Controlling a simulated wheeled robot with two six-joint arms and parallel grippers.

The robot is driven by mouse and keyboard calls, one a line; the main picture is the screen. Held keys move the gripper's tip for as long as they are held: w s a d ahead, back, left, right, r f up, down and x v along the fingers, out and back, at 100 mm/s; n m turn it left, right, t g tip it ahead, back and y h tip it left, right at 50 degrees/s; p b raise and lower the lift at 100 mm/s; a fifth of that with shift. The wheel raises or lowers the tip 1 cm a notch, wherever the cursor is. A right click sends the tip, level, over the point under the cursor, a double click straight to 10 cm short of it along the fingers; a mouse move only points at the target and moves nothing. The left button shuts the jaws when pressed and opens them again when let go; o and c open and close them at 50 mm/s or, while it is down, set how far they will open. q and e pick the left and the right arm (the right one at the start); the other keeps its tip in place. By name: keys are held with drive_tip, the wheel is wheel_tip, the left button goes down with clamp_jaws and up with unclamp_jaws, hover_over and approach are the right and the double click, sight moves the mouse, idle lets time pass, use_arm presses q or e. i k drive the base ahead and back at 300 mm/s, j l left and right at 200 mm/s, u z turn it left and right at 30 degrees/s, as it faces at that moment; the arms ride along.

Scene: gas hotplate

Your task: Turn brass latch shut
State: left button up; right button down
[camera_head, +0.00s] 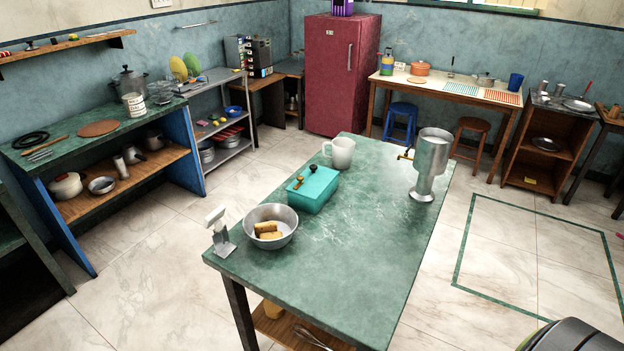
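A silver metal dispenser (432,160) stands upright on the green-topped table, near its right edge. A small brass-coloured tap-like fitting (405,155) sticks out from its left side. A teal box (318,192) stands near the table's middle left, with small brown and brass-coloured parts (298,184) on its top. I cannot tell which brass part is the latch, nor how it is turned. Neither of my grippers shows in the head view.
A white mug (342,153) stands behind the teal box. A metal bowl (271,226) with yellow-brown pieces and a pale grey device (218,232) stand at the table's left side. The table's front right (355,280) is clear. Open floor surrounds the table.

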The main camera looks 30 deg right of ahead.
sight(300, 178)
drive_tip(key=l+z, duration=0.45)
drive_tip(key=l, duration=1.2)
drive_tip(key=k, duration=0.05)
